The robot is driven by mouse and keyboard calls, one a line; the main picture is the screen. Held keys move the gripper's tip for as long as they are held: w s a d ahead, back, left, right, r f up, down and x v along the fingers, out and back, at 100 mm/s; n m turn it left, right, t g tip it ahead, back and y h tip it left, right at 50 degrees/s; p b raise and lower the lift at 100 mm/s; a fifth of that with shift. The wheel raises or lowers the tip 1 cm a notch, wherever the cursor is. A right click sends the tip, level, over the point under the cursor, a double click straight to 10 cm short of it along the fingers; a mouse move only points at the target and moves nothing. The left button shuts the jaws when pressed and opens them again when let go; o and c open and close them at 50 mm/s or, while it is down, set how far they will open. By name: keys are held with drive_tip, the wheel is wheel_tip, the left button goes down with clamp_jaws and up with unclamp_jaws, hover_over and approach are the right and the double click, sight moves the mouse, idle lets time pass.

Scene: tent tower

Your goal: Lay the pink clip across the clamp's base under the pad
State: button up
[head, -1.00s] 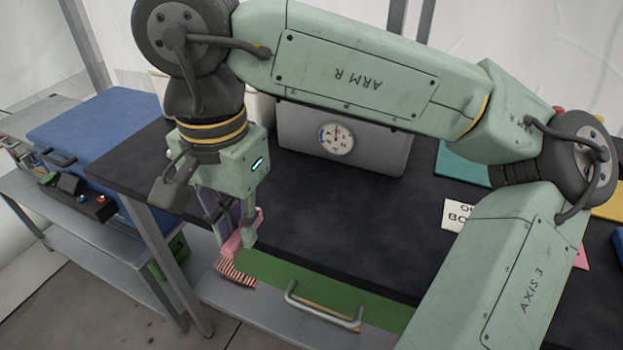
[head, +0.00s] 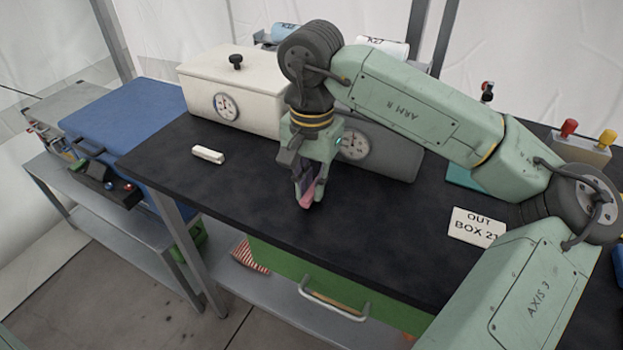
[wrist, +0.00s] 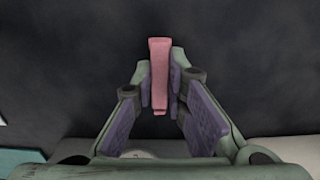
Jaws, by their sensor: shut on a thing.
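My gripper (head: 308,196) is shut on the pink clip (head: 307,198) and holds it over the black tabletop. In the wrist view the pink clip (wrist: 159,75) is a long narrow piece pinched between the purple pads of my gripper (wrist: 160,88), with its far end sticking out past the fingertips. I cannot tell how far above the table it is. I see no thing that I can name for sure as the clamp, its base or its pad.
The black table (head: 250,195) is clear around my gripper. A small white block (head: 208,154) lies at its left. A white box with a gauge (head: 235,90) and a grey gauge box (head: 395,155) stand behind. A sign reading OUT BOX 21 (head: 475,226) lies right. A green drawer (head: 275,262) is below the front edge.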

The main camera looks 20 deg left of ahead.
drive_tip(key=shift+f, duration=0.2)
drive_tip(key=shift+f, duration=0.1)
drive_tip(key=shift+f+b, duration=0.1)
drive_tip(key=shift+b, duration=0.25)
drive_tip(key=o, duration=0.8)
drive_tip(key=shift+r, duration=0.2)
